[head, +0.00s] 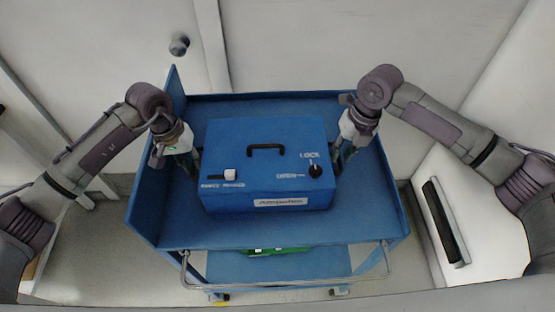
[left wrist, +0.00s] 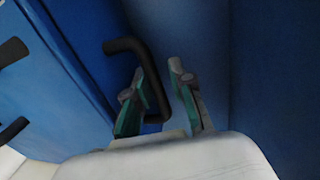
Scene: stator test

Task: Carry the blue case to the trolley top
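The blue case (head: 265,185) sits upright on the blue trolley top (head: 270,235), with a black handle on its lid and a white label on its front. My left gripper (head: 195,165) is at the case's left side. In the left wrist view its two fingers (left wrist: 160,95) stand apart, with a black side handle (left wrist: 152,80) showing between or just behind them; I cannot tell whether they touch it. My right gripper (head: 339,158) is at the case's right side, its fingertips partly hidden, so its opening is unclear.
The trolley has raised walls at the left and back (head: 150,190) and a metal push bar (head: 285,284) at the front. A green item (head: 275,251) lies on the lower shelf. White walls stand behind and at right. Trolley top is bare in front of the case.

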